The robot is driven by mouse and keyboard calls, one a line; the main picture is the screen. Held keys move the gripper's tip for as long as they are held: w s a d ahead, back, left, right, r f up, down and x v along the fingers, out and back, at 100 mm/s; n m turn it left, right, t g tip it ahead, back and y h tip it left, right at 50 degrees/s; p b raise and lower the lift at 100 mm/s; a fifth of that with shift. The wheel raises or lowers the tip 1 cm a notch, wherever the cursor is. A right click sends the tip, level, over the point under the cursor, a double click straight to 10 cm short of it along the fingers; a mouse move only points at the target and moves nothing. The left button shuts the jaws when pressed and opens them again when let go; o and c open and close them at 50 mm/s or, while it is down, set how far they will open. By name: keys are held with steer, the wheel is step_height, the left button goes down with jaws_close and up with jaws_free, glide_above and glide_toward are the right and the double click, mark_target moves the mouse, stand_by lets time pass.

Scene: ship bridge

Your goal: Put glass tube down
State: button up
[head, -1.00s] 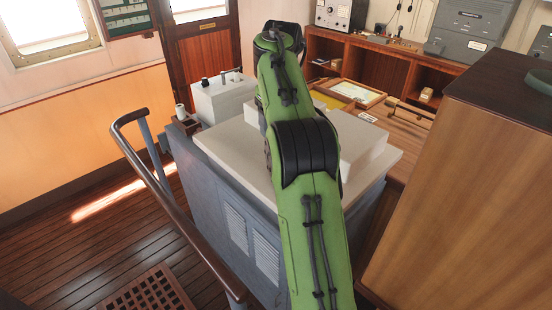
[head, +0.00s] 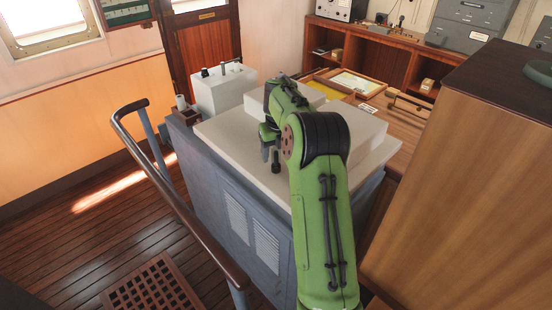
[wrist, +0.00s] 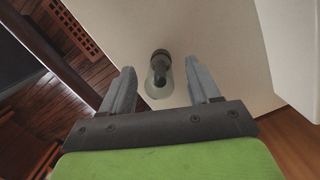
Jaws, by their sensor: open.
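The glass tube (wrist: 157,89) shows in the wrist view as a clear rounded piece with a dark end, between and slightly beyond my fingers. Its dark part (head: 276,168) shows in the head view on the pale top of the grey console (head: 226,147), near the front edge. It looks upright, but its glass is hard to make out there. My gripper (wrist: 160,66) is open, with a finger on each side of the tube and gaps visible. In the head view my gripper (head: 267,144) is low over the console top, partly hidden by my arm.
A raised pale block (head: 355,132) stands right of the tube. A white box with knobs (head: 224,92) is at the console's far left corner. A handrail (head: 180,205) runs along the left side. A wooden cabinet (head: 470,190) stands close on the right.

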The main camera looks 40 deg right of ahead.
steer(key=shift+w+f, duration=0.1)
steer(key=shift+f, duration=0.15)
steer(key=shift+c, duration=1.4)
jaws_close()
